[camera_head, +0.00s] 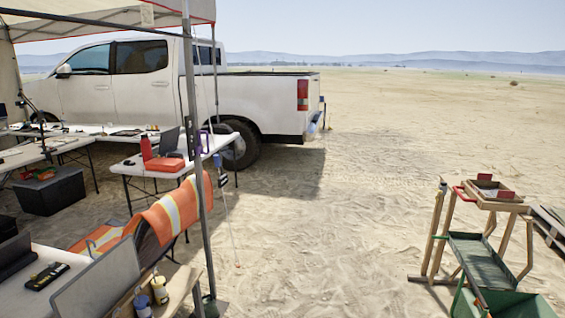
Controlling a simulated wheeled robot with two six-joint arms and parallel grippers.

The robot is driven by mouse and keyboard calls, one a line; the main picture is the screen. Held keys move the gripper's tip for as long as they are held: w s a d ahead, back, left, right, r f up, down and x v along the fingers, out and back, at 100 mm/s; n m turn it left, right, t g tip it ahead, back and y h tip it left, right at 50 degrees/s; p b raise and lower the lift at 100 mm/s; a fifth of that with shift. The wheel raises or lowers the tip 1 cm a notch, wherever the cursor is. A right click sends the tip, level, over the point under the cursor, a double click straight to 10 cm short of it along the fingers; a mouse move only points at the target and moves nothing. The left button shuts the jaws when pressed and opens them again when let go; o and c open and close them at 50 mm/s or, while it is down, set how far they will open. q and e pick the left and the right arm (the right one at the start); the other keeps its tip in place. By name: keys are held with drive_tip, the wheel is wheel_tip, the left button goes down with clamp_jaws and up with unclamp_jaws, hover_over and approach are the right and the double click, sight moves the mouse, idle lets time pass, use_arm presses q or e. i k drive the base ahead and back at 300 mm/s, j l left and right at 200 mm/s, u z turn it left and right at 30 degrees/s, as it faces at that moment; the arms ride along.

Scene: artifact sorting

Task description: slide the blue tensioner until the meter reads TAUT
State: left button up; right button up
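A small blue piece (217,160), which looks like the tensioner, is beside the grey canopy pole in the head view. Just below it hangs a small dark box with a pale band (223,181), perhaps the meter; any reading on it is too small to make out. A thin line (231,228) runs from there down to a small orange-red piece (237,265) at the sand. Neither of my grippers is in view.
The canopy pole (196,130) stands left of the line. An orange vest (172,212) and white tables (130,168) are to the left, with a white pickup (255,105) behind. A wooden sieve stand (485,200) is at right. Open sand lies between.

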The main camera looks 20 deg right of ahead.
sight(217, 158)
drive_tip(key=z, duration=0.15)
drive_tip(key=i+l+u, duration=0.1)
drive_tip(key=i+l, duration=0.4)
drive_tip(key=l, duration=0.15)
drive_tip(key=i+l+u, duration=0.15)
drive_tip(key=i+l, duration=0.35)
drive_tip(key=l, duration=0.2)
drive_tip(key=i+l+u, duration=0.25)
drive_tip(key=i+l, duration=0.2)
drive_tip(key=l, duration=0.25)
drive_tip(key=i+l, duration=0.2)
drive_tip(key=l, duration=0.25)
drive_tip(key=i+l+u, duration=0.15)
drive_tip(key=l, duration=0.25)
drive_tip(key=i+l, duration=0.7)
drive_tip(key=i+z, duration=0.05)
